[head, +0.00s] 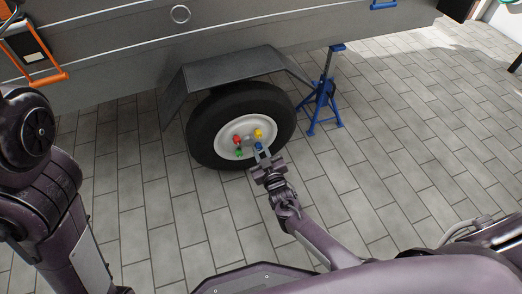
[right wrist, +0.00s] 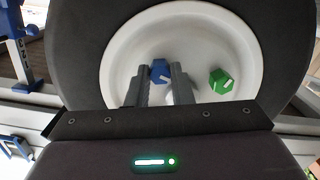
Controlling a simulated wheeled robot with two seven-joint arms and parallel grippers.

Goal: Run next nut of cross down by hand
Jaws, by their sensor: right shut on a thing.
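A trailer wheel with a black tyre (head: 198,137) and white rim (head: 226,133) carries coloured nuts. In the head view the red nut (head: 237,139) is at left, the yellow nut (head: 258,133) at upper right, the green nut (head: 239,152) at lower left and the blue nut (head: 258,146) at lower right. My right gripper (head: 262,152) is at the blue nut, its fingers shut on it. The right wrist view shows the blue nut (right wrist: 160,71) between the fingers (right wrist: 160,88), with the green nut (right wrist: 221,80) to the right. My left arm shows at left; its gripper is out of view.
A grey fender (head: 225,70) arches over the wheel below the trailer side (head: 130,50). A blue jack stand (head: 324,95) stands right of the wheel. An orange handle (head: 45,78) is at upper left. The paved floor (head: 400,150) is clear at right.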

